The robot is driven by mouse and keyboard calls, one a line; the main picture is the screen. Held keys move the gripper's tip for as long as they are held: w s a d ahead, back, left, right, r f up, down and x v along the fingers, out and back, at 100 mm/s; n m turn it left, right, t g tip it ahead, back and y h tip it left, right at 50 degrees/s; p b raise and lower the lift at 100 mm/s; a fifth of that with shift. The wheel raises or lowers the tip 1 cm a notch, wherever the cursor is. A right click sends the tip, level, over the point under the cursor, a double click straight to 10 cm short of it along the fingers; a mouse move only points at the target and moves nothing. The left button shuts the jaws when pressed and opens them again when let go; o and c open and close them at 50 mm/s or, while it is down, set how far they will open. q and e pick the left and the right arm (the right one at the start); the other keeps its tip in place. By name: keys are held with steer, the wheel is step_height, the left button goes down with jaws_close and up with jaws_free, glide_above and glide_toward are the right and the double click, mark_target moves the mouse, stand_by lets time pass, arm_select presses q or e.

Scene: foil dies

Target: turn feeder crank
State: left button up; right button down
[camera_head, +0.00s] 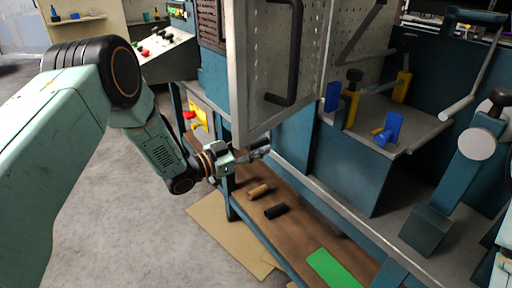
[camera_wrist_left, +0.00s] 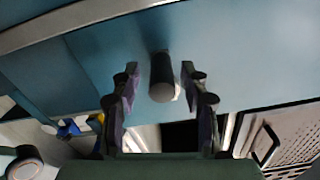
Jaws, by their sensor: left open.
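My left gripper (camera_head: 258,150) is by the lower edge of the perforated door, above the brown bench shelf. It also shows in the left wrist view (camera_wrist_left: 160,80), with its two fingers apart. A dark cylindrical grip with a pale end (camera_wrist_left: 162,80) stands out from a blue panel between the fingers. It looks like the feeder crank's handle, with gaps visible on both sides. In the head view I cannot make out this grip; the gripper and door are in front of that area. My right gripper is not in view.
The perforated door (camera_head: 262,70) with a black handle hangs open just above my left gripper. The brown shelf (camera_head: 300,232) holds a tan cylinder (camera_head: 258,190), a black cylinder (camera_head: 276,211) and a green pad (camera_head: 333,268). A lever with a black knob (camera_head: 500,97) stands at right.

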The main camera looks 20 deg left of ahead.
arm_select(q)
steer(key=shift+w+d+f, duration=0.1)
steer(key=shift+w+f, duration=0.05)
steer(key=shift+w, duration=0.2)
steer(key=shift+s, duration=0.1)
steer(key=c, duration=0.5)
jaws_close()
